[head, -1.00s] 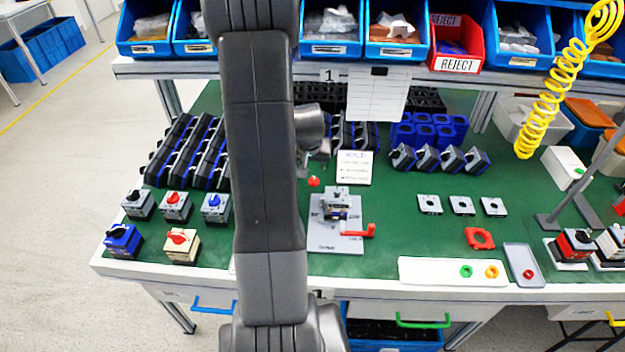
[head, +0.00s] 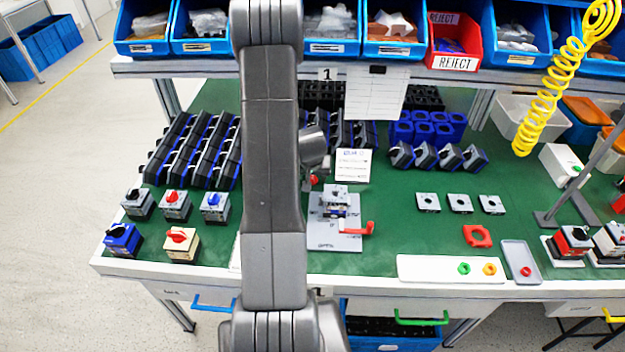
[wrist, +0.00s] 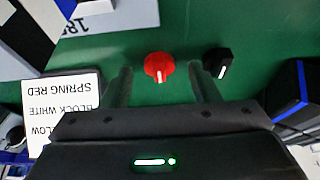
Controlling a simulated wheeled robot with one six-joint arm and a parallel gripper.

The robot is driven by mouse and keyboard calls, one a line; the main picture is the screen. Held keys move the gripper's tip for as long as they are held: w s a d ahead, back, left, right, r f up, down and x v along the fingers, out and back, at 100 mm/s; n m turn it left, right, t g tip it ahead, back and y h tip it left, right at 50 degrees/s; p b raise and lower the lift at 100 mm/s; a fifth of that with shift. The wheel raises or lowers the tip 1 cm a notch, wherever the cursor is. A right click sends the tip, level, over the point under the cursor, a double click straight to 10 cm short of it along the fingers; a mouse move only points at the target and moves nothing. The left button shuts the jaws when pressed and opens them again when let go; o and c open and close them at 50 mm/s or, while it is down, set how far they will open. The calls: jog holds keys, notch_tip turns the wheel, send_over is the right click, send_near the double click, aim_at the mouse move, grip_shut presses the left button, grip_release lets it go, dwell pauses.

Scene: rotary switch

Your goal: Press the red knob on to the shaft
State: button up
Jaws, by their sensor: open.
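The red knob (wrist: 159,67) lies on the green mat in the wrist view, with a white mark on its face. In the head view it shows as a small red spot (head: 313,180), partly hidden by my arm. My gripper (wrist: 163,78) is open, with one finger on each side of the knob and a gap to it on both sides. I cannot tell its height above the mat. The switch block (head: 335,198) sits in the grey fixture (head: 325,238) to the right of my arm; its shaft is too small to make out.
A black knob (wrist: 217,62) lies close by my right finger. A red clamp handle (head: 358,229) sticks out of the fixture. A printed card (head: 352,165) stands behind it. Finished switches (head: 175,204) stand on the left. The mat right of the fixture is partly free.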

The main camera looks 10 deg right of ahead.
jog(key=shift+c, duration=0.3)
jog(key=c, duration=1)
